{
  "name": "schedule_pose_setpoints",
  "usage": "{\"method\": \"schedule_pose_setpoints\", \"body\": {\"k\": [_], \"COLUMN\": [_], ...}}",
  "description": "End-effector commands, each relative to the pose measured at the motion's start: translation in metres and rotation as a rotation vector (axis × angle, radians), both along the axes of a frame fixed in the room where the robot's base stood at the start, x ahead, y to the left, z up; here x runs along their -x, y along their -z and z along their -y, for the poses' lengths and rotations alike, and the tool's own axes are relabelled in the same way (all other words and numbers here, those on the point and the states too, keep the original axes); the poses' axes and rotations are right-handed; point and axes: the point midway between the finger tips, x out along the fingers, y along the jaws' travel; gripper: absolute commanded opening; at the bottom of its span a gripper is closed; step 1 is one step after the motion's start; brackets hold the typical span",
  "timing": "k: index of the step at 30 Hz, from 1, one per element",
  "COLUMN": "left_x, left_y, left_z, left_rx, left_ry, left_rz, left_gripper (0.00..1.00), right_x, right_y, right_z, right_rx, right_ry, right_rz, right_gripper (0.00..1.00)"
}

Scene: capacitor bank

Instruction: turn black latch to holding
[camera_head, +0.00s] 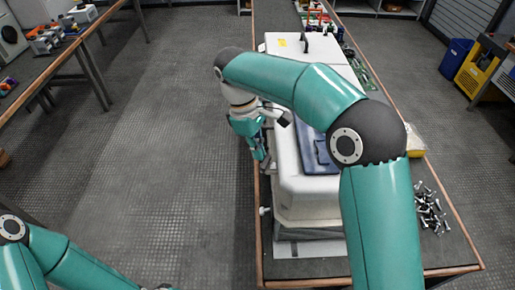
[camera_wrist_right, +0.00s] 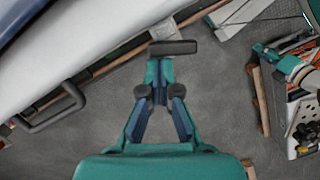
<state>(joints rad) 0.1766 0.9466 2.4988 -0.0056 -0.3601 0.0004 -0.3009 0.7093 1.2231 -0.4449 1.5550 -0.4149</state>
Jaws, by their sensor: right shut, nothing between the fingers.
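A black latch (camera_wrist_right: 172,47), a short dark bar, sits at the edge of the white case (camera_wrist_right: 120,28) in the right wrist view. My right gripper (camera_wrist_right: 160,63) is shut and empty, its fingertips right at the underside of the bar in that view. I cannot tell whether they touch it. In the head view, the right gripper (camera_head: 262,154) points down beside the left side of the white case (camera_head: 292,170). The latch cannot be made out there. My left arm enters at the lower left, its gripper outside the frame.
A black loop handle (camera_wrist_right: 55,112) juts from the case, left of the gripper in the wrist view. The bench (camera_head: 266,272) carries loose bolts (camera_head: 431,208) at the right. Open floor (camera_head: 170,130) lies left of the bench. A tool table (camera_head: 60,58) stands at far left.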

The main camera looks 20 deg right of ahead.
Motion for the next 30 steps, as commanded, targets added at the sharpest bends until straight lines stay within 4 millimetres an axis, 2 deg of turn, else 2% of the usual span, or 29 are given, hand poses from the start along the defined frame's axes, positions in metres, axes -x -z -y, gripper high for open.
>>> {"method": "schedule_pose_setpoints", "body": {"k": [30], "left_x": [0.0], "left_y": [-0.017], "left_z": [0.0], "left_rx": [0.0], "left_ry": [0.0], "left_rz": [0.0], "left_gripper": [0.41], "right_x": [0.0], "right_y": [-0.001], "right_z": [0.006], "right_rx": [0.001], "right_ry": [0.206], "right_rz": [-0.001], "right_gripper": [0.0]}}
